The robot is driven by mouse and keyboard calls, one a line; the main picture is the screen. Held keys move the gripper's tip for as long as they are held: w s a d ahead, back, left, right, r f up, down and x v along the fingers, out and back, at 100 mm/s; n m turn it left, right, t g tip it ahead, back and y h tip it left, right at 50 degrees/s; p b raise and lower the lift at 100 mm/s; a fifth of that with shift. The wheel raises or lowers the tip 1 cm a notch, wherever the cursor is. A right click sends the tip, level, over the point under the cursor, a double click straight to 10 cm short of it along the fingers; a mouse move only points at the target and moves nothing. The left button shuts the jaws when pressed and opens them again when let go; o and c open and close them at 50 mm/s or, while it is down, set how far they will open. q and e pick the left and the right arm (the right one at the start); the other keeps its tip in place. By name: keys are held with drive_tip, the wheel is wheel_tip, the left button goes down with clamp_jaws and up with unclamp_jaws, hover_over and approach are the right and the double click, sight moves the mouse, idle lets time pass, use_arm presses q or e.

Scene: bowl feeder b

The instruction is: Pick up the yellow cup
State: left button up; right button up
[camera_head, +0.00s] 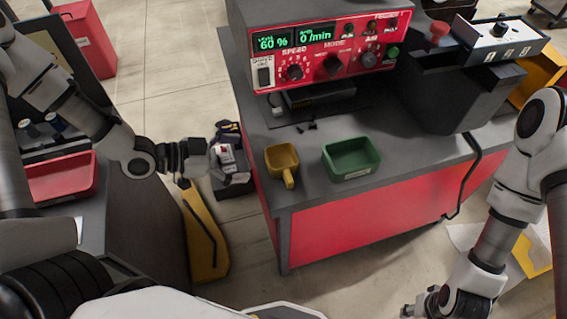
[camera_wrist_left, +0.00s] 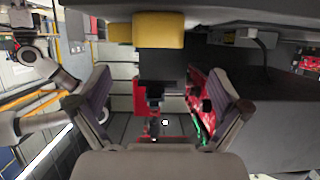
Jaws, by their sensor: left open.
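The yellow cup (camera_head: 282,158) stands on the grey tabletop near its left front corner, with its handle pointing toward the front. My left gripper (camera_head: 236,155) is to the left of the cup, beside the table's left edge, open and apart from it. In the left wrist view the two fingers (camera_wrist_left: 156,98) are spread with nothing held between them. A yellow shape (camera_wrist_left: 158,30), seemingly the cup, shows at the top beyond the fingers. My right gripper (camera_head: 430,303) is low at the right, partly cut off, its fingers unclear.
A green bin (camera_head: 351,158) stands right of the cup on the table (camera_head: 318,197). A red control box (camera_head: 330,45) with knobs is behind them, and a dark feeder (camera_head: 455,90) is at the back right. A red tray (camera_head: 62,178) is at the left.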

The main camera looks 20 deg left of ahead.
sight(267, 159)
use_arm(q)
drive_tip(key=x, duration=0.2)
drive_tip(key=shift+w+d+f, duration=0.1)
drive_tip(key=shift+w+f, duration=0.05)
drive_tip(key=shift+f, duration=0.15)
drive_tip(key=x, duration=0.4)
drive_tip(key=shift+d+b, duration=0.35)
drive_tip(key=shift+a+r, duration=0.1)
drive_tip(key=c, duration=1.3)
